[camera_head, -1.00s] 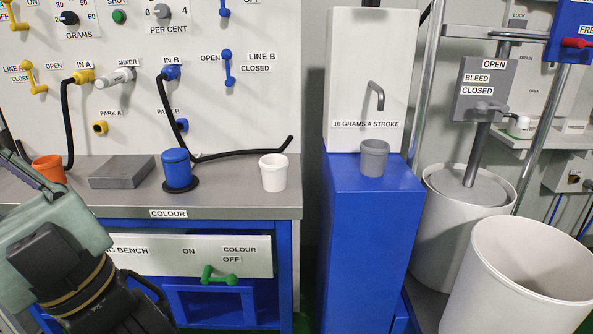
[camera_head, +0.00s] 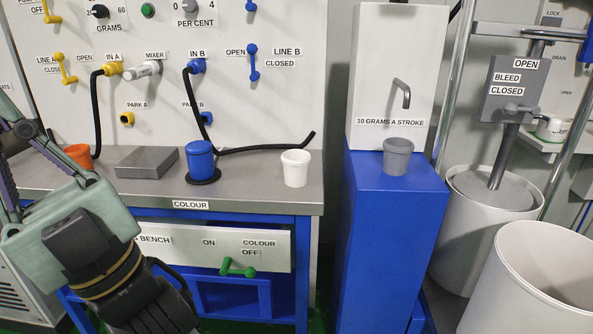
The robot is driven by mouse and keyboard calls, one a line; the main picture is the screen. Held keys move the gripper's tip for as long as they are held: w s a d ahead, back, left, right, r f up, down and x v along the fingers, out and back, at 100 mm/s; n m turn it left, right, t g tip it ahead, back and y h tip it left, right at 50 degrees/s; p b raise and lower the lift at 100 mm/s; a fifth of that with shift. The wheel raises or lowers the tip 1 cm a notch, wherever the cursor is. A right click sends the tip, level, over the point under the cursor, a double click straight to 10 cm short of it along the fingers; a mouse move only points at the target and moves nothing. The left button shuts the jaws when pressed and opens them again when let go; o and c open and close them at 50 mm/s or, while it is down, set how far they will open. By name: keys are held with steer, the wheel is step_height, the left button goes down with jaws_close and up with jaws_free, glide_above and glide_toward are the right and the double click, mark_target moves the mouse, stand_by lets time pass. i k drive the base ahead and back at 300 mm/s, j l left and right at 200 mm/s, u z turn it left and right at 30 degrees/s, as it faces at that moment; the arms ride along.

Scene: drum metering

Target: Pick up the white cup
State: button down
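The white cup (camera_head: 295,170) stands upright near the right end of the grey bench top (camera_head: 255,190). Its open rim faces up and nothing touches it. My arm fills the lower left, in front of the bench and well to the left of the cup. The arm's dark end runs down to the bottom edge of the picture. No gripper fingers show, so their state is hidden.
A blue lidded pot (camera_head: 200,160), a grey block (camera_head: 147,162) and an orange cup (camera_head: 79,155) stand left of the white cup. A black hose (camera_head: 265,149) lies behind it. A grey cup (camera_head: 397,158) stands on the blue pedestal (camera_head: 390,240). White drums are at right.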

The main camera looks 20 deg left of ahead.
mark_target(295, 162)
steer(key=i+l+u, duration=0.15)
steer(key=l+u, duration=0.25)
steer(key=i+l+u, duration=0.1)
steer(key=l+u, duration=0.7)
steer(key=i+l, duration=0.05)
